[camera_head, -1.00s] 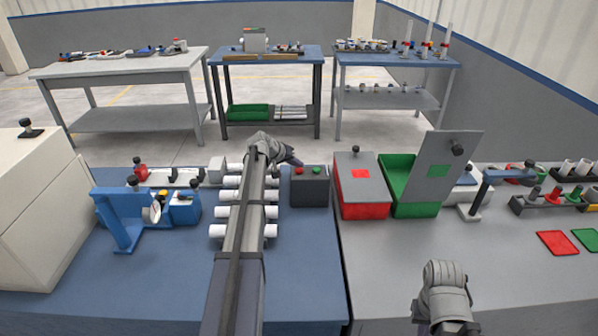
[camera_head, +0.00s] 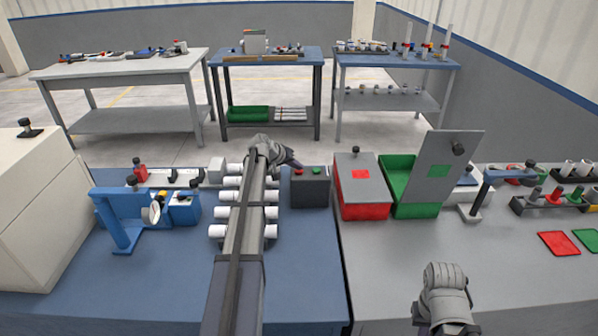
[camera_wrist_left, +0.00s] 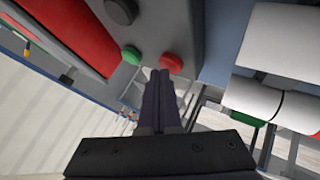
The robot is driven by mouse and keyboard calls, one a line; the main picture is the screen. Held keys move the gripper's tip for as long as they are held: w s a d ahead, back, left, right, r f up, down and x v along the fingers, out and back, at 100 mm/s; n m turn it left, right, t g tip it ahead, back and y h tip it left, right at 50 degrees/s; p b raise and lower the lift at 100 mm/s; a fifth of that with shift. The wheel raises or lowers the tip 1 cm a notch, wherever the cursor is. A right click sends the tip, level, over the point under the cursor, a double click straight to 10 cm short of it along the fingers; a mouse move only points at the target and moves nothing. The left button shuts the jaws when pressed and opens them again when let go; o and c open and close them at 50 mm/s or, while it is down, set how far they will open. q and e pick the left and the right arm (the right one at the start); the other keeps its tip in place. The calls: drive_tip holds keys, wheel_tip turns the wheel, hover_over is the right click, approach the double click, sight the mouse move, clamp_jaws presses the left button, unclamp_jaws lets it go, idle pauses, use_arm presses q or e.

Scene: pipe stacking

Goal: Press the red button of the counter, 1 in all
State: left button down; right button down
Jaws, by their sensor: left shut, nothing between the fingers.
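The counter (camera_head: 311,190) is a dark grey box on the blue table. It has a red button (camera_head: 298,171) on the left of its top and a green button (camera_head: 315,171) to the right of it. My left gripper (camera_head: 297,164) is shut and empty, its tips just above the red button. In the left wrist view the shut fingertips (camera_wrist_left: 162,73) overlap the edge of the red button (camera_wrist_left: 171,62), with the green button (camera_wrist_left: 131,54) to the left. Whether they touch, I cannot tell. My right gripper (camera_head: 446,290) hangs over the grey table; its fingers are unclear.
White pipes (camera_head: 230,231) lie in a rack beneath my left arm. A red bin (camera_head: 364,212) with a grey lid and a green bin (camera_head: 401,171) stand right of the counter. A blue device (camera_head: 121,218) stands left. The front of the grey table is mostly clear.

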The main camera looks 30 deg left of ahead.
sight(297, 172)
idle(0.5)
use_arm(q)
drive_tip(key=shift+r+p, duration=0.8)
drive_tip(key=shift+p, duration=0.1)
wheel_tip(297, 172, up, 5)
drive_tip(key=p, duration=0.5)
idle(0.5)
